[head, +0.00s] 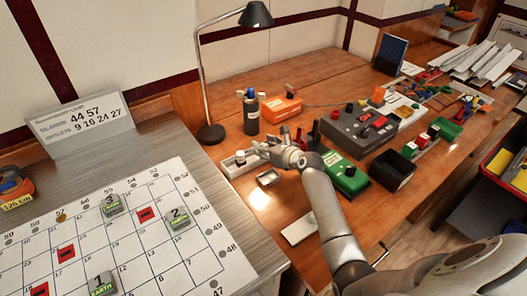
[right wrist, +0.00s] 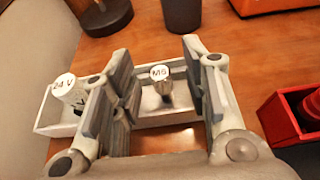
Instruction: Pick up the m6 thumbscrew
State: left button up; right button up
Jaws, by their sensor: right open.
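The M6 thumbscrew (right wrist: 160,82) has a pale round cap marked "M6" and a metallic body. In the right wrist view it stands upright in a compartment of a white tray (right wrist: 168,121). My right gripper (head: 264,150) is open over this tray. In the right wrist view its two fingers stand on either side of the thumbscrew, with a gap visible on both sides. I cannot tell how far down the fingers reach beside it. In the head view the thumbscrew is not clearly seen behind my gripper. My left gripper is not in view.
A lamp base (head: 211,134) and a dark cup (head: 251,115) stand behind. A red box (right wrist: 294,115) is close on the right.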

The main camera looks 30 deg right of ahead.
grip_shut()
jog(key=shift+r, duration=0.1)
